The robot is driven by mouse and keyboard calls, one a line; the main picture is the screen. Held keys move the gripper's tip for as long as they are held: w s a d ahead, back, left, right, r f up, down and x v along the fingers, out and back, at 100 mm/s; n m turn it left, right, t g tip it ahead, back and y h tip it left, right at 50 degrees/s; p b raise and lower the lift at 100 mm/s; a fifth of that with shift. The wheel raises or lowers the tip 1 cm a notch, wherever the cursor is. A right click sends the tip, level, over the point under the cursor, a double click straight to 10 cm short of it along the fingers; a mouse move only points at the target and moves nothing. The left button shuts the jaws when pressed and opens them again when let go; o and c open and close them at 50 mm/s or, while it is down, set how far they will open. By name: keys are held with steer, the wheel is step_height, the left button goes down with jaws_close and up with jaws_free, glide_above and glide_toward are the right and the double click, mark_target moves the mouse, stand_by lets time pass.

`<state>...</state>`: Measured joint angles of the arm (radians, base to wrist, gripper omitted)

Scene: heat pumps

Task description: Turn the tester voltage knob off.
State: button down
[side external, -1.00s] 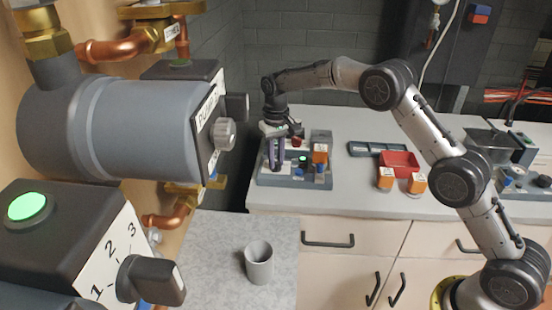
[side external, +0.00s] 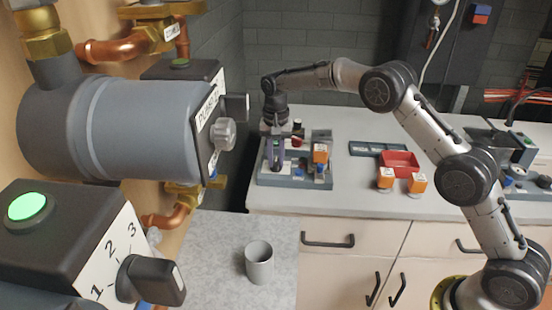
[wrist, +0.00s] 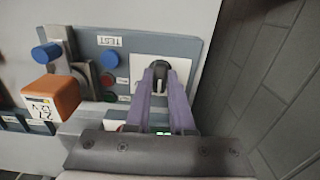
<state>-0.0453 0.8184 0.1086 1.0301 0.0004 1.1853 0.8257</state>
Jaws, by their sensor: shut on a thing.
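The tester (side external: 295,182) is a grey-blue panel on the bench, marked TEST in the wrist view (wrist: 135,50). Its black knob (wrist: 160,74) sits on a white plate (wrist: 180,68). My gripper (wrist: 162,92) points down at the panel, with its two purple fingers closed on the sides of the knob. In the side view my gripper (side external: 277,165) stands over the left part of the tester. The fingers hide most of the knob and its markings, so its exact setting cannot be read.
An orange block (wrist: 62,97) with a voltage label, a blue knob (wrist: 46,54), a red button (wrist: 107,80) and a dark green button (wrist: 110,97) are beside the gripper. A red tray (side external: 400,160) and orange blocks (side external: 386,178) lie to the right. A grey cup (side external: 259,262) stands nearer.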

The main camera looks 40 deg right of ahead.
mark_target(276, 161)
steer(key=shift+r, duration=0.15)
steer(key=c, duration=0.8)
jaws_free()
step_height(276, 161, up, 14)
steer(key=shift+f, duration=0.15)
